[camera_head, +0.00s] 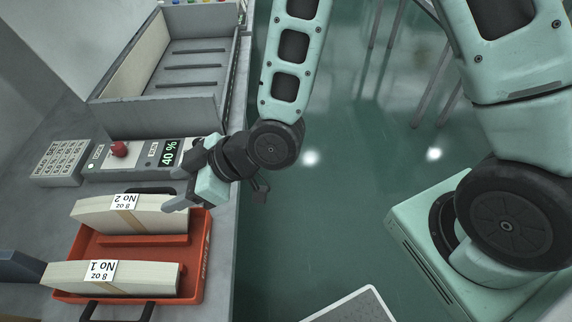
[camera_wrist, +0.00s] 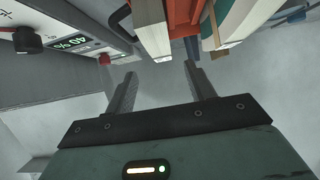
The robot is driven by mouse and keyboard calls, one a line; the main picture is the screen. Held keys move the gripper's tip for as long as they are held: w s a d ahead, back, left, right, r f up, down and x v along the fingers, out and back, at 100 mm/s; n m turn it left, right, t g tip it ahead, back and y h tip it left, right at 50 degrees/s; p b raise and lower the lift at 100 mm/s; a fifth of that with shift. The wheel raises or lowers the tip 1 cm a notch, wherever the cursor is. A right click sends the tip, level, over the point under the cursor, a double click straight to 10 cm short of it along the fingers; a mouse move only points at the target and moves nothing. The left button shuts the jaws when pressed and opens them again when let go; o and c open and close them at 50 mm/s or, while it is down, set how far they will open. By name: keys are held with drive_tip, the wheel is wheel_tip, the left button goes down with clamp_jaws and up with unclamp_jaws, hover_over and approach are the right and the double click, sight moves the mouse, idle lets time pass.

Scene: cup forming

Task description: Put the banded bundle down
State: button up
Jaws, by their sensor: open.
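Two pale banded bundles lie in a red tray (camera_head: 195,285) on the counter. The bundle labelled "8 oz No 2" (camera_head: 150,222) is at the tray's far side, and the "8 oz No 1" bundle (camera_head: 140,278) is at its near side. Each has a tan band and white label. My gripper (camera_head: 172,183) is open and empty by the right end of the No 2 bundle; one finger overlaps its corner in the picture, and contact cannot be told. In the wrist view my open fingers (camera_wrist: 160,82) stand apart below the ends of the No 2 bundle (camera_wrist: 150,28) and No 1 bundle (camera_wrist: 240,22).
A control panel (camera_head: 135,153) with a red knob and a "40 %" display stands beyond the tray. A keypad (camera_head: 62,162) is left of it, and a grey open bin (camera_head: 160,115) is behind. The counter's right edge drops to green floor.

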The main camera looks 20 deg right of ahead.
drive_tip(key=s+d+r+m+g+h, duration=0.2)
drive_tip(key=s+d+r+h, duration=0.3)
drive_tip(key=d, duration=0.3)
drive_tip(key=s+d+r+m+g+h, duration=0.2)
drive_tip(key=s+d+r+m+h, duration=0.2)
drive_tip(key=s+d, duration=0.3)
drive_tip(key=shift+s+d+r+h, duration=0.3)
drive_tip(key=shift+d+h, duration=0.2)
drive_tip(key=shift+d, duration=0.5)
